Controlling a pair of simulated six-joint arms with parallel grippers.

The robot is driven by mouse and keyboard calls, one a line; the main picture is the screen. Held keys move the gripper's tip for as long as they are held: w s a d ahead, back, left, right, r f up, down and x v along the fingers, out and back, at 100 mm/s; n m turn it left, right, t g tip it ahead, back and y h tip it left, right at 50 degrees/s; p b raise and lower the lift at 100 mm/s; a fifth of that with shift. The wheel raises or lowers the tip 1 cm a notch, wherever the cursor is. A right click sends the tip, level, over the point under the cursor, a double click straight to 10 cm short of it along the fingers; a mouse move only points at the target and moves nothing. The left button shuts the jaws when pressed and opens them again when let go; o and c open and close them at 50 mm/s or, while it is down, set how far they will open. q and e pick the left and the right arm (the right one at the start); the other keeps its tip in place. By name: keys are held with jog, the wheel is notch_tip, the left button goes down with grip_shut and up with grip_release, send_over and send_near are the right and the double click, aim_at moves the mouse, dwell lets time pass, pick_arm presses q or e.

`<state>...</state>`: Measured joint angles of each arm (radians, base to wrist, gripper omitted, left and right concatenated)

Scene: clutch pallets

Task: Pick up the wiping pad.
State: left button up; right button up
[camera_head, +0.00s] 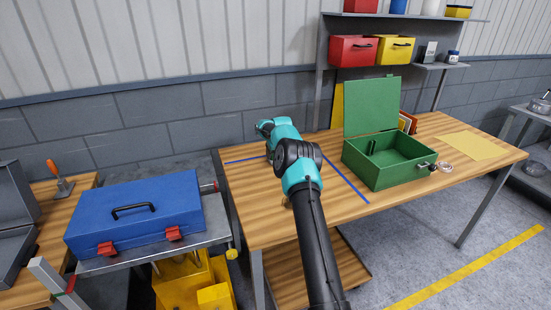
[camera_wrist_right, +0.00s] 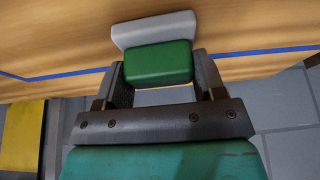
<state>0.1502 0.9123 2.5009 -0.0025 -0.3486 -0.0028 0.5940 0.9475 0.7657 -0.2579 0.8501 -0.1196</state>
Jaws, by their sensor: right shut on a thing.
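The wiping pad (camera_wrist_right: 158,66) is a small block with a green body and a pale grey-white layer. In the right wrist view it sits between the two dark fingers of my right gripper (camera_wrist_right: 158,60), which is shut on it. Wood with a blue line shows behind it; I cannot tell whether the pad touches the wood. In the head view my teal and black right arm reaches over the wooden table (camera_head: 262,228), and the pad and the gripper's fingers are hidden there. My left gripper is not in view.
An open green box (camera_head: 390,168) stands on the table, right of my arm, with its lid raised. A yellow sheet (camera_head: 472,146) lies at the right. A closed blue toolbox (camera_head: 135,213) is on a side stand at left.

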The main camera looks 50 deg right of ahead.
jog(key=shift+a+r, duration=0.1)
jog(key=shift+r, duration=1.7)
jog(key=s+a, duration=0.3)
jog(key=a, duration=0.1)
jog(key=s+a+r, duration=0.1)
jog(key=s+a, duration=0.6)
jog(key=a, duration=0.1)
jog(key=shift+s+r, duration=0.2)
jog(key=shift+s, duration=0.1)
jog(key=o, duration=0.4)
jog(key=shift+c, duration=1.6)
